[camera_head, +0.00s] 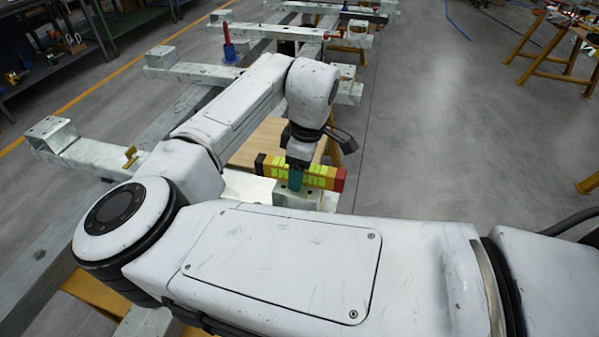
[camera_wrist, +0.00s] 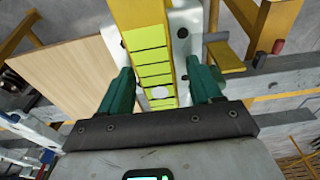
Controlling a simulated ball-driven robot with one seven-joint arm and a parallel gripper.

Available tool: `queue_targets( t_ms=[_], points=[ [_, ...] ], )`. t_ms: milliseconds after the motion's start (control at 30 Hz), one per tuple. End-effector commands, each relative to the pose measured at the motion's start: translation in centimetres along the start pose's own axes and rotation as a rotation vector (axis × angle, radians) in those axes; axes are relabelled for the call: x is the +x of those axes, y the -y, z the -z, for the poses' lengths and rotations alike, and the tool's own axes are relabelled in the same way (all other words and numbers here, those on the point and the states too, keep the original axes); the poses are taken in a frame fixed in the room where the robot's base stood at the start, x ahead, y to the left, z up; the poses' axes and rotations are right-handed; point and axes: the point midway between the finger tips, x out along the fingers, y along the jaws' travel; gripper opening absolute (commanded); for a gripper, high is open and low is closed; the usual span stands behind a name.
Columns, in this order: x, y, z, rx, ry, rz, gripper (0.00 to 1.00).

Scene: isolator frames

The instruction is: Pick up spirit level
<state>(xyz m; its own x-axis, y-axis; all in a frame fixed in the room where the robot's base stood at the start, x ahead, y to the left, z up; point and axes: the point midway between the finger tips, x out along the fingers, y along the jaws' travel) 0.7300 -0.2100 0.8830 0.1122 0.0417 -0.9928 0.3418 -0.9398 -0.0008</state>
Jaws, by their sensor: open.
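The spirit level (camera_head: 322,179) is a yellow bar with bright yellow-green patches, a dark left end and a red right end in the head view. It lies over the pale metal frame beneath my arm. My gripper (camera_head: 295,178) is down at its middle, with a teal finger in front of the bar. In the wrist view the level (camera_wrist: 147,45) runs up between the two green fingers of my gripper (camera_wrist: 159,72). The fingers are open on either side of it, with a visible gap at least on the right. Their lower contact is hard to judge.
A wooden board (camera_wrist: 67,68) lies left of the level in the wrist view. Long metal frame beams (camera_head: 100,155) stretch to the left and back. A blue-and-red tool (camera_head: 228,45) stands on a farther beam. Open grey floor (camera_head: 450,130) is at the right.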

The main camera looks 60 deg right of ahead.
Motion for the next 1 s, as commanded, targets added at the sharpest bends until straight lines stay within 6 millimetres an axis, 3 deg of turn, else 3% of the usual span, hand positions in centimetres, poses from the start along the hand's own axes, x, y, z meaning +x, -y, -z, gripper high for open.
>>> queue_targets(
  t_ms=[233,867,1000],
  points=[
    [0.09,0.00,0.02,0.000,-0.001,0.000,0.62],
    [0.05,-0.01,0.00,0.000,0.000,0.000,0.02],
    [0.02,-0.02,0.01,0.000,-0.001,-0.001,0.00]
  ],
)
